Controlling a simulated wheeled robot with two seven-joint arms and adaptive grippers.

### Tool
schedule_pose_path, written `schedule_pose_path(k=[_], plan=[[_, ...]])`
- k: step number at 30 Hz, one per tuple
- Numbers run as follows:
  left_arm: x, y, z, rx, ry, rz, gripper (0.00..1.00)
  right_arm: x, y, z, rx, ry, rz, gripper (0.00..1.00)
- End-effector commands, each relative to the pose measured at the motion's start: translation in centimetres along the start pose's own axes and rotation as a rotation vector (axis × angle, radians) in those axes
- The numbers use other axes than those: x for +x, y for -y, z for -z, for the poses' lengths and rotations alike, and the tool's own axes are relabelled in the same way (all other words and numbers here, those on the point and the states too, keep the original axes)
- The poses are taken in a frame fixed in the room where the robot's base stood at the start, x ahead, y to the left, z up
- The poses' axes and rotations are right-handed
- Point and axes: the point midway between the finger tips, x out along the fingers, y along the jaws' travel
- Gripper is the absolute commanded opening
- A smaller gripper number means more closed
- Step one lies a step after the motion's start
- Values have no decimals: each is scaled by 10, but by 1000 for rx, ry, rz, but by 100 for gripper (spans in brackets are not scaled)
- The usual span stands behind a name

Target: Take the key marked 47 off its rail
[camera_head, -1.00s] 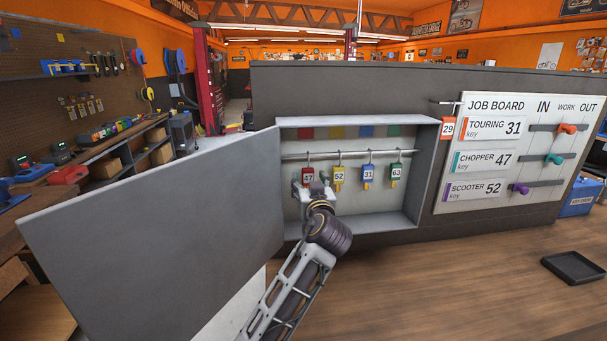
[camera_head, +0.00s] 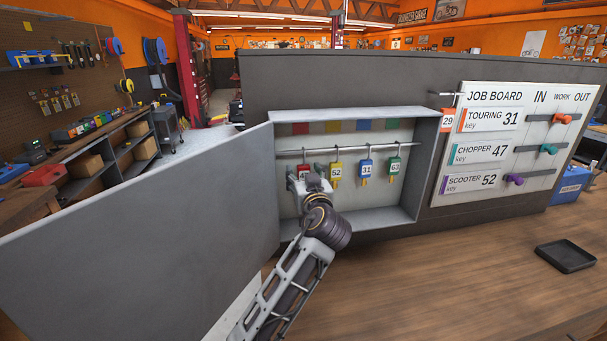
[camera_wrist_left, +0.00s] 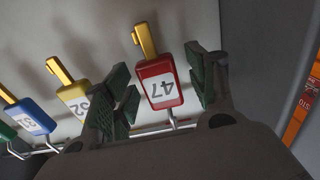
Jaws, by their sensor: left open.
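The red key tag marked 47 (camera_wrist_left: 160,83) hangs on a hook of the rail, upside down in the left wrist view. In the head view my left gripper (camera_head: 304,176) is in front of it and mostly hides it. My left gripper (camera_wrist_left: 163,88) also shows in the wrist view, open, with one finger on each side of the red tag and visible gaps. The rail (camera_head: 345,148) runs across the open key cabinet (camera_head: 428,165). My right gripper is not in view.
The yellow tag 52 (camera_head: 336,172) hangs close beside my gripper. The blue tag 31 (camera_head: 366,169) and green tag 63 (camera_head: 394,165) hang further right. The open cabinet door (camera_head: 150,230) stands left of my arm. A job board (camera_head: 480,205) is at the right, beside orange tag 29 (camera_head: 447,121).

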Motion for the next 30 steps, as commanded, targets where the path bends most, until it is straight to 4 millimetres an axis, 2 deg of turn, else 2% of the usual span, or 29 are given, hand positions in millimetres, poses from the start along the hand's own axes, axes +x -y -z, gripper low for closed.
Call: schedule_pose_path(k=[5, 15, 30], plan=[[0, 0, 0, 0, 0, 0, 56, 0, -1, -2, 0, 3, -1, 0], [0, 0, 0, 0, 0, 0, 13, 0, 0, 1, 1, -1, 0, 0], [6, 4, 6, -1, -1, 0, 12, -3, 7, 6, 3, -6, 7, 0]])
